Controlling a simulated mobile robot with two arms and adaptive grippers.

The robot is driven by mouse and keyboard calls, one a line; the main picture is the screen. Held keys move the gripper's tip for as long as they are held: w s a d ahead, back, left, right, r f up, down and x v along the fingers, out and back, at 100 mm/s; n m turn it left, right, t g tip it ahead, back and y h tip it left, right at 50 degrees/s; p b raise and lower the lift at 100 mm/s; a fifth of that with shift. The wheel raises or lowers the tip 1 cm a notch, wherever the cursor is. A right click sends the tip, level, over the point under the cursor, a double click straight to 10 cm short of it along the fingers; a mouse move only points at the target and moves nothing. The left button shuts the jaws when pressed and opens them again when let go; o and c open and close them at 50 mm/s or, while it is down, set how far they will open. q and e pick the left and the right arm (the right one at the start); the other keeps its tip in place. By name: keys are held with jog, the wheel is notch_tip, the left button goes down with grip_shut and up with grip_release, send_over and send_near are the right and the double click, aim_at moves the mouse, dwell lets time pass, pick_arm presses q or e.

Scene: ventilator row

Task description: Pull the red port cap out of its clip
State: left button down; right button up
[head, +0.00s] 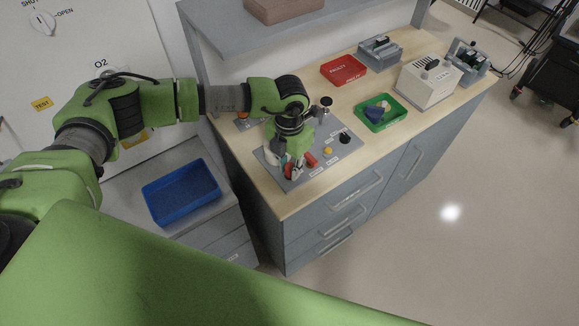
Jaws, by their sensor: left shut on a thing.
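A grey board (334,157) lies at the near left end of the wooden counter and carries a labelled row of small parts. My left gripper (287,169) points down over the board's near left part and is shut on a small red piece that looks like the red port cap (288,170). The gripper hides much of it, and its clip cannot be made out. I cannot tell whether the cap is still seated. Another red part (311,160) stands just right of the fingers. My right gripper is not in view.
A yellow part (327,150), a black knob (345,138) and a dark-topped post (326,101) are close by on the board. A green tray (396,121), a red tray (344,70) and a white box (428,82) stand farther right. A blue tray (181,192) is lower left.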

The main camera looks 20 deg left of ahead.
pick_arm(q)
jog(key=shift+s+r+p, duration=0.1)
jog(key=shift+r+p, duration=0.45)
jog(key=shift+r, duration=0.9)
